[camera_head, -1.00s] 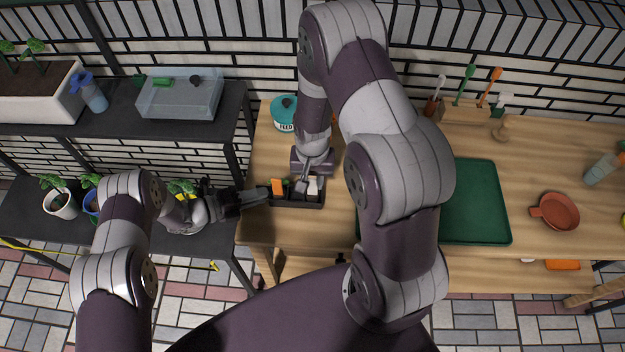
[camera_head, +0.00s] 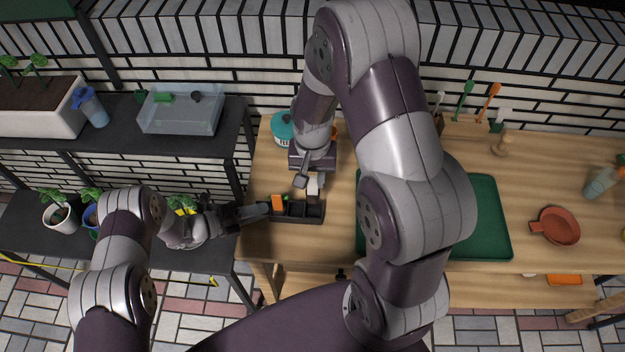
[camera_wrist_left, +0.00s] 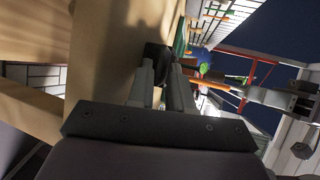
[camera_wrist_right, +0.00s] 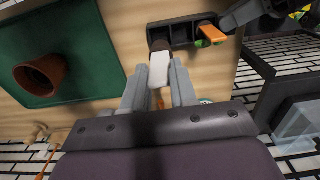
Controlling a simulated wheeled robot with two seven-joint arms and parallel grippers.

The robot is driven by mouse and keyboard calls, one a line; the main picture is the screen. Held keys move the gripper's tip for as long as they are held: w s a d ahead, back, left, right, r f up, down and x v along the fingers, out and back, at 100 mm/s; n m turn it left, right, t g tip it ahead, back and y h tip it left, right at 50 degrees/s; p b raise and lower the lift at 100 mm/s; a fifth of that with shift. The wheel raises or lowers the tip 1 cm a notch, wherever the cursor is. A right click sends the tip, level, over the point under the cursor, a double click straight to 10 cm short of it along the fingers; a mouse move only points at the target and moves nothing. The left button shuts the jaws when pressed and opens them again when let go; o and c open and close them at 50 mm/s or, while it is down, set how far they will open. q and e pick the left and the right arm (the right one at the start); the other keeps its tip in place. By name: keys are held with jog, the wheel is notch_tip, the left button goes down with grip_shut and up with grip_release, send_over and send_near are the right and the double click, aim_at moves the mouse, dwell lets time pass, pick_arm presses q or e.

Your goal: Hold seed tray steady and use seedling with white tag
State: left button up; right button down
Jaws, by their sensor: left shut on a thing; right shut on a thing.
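The black seed tray (camera_head: 284,217) lies at the left end of the wooden table; it also shows in the right wrist view (camera_wrist_right: 182,38). My left gripper (camera_head: 266,209) is shut on the tray's left end. A seedling with an orange tag (camera_head: 278,202) sits in the tray's left part. My right gripper (camera_wrist_right: 158,78) is shut on the seedling with the white tag (camera_wrist_right: 159,70), whose brown soil plug (camera_wrist_right: 160,46) shows beyond the tag. The white tag (camera_head: 313,186) appears clear of the tray, at its far side. The seedling's leaves are mostly hidden.
A green mat or tray (camera_head: 488,215) lies right of centre, partly behind my right arm. A terracotta pot (camera_wrist_right: 40,75) stands on it. A teal feed tin (camera_head: 283,127) is behind the seed tray. A red-brown dish (camera_head: 557,226) and a spray bottle (camera_head: 601,182) are farther right.

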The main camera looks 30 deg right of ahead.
pick_arm(q)
jog(key=o, duration=0.9)
pick_arm(e)
jog(key=shift+r, duration=0.1)
pick_arm(q)
jog(key=shift+s, duration=0.1)
pick_arm(e)
jog(key=shift+s, duration=0.1)
pick_arm(q)
jog(key=shift+f, duration=0.1)
jog(key=v, duration=1.2)
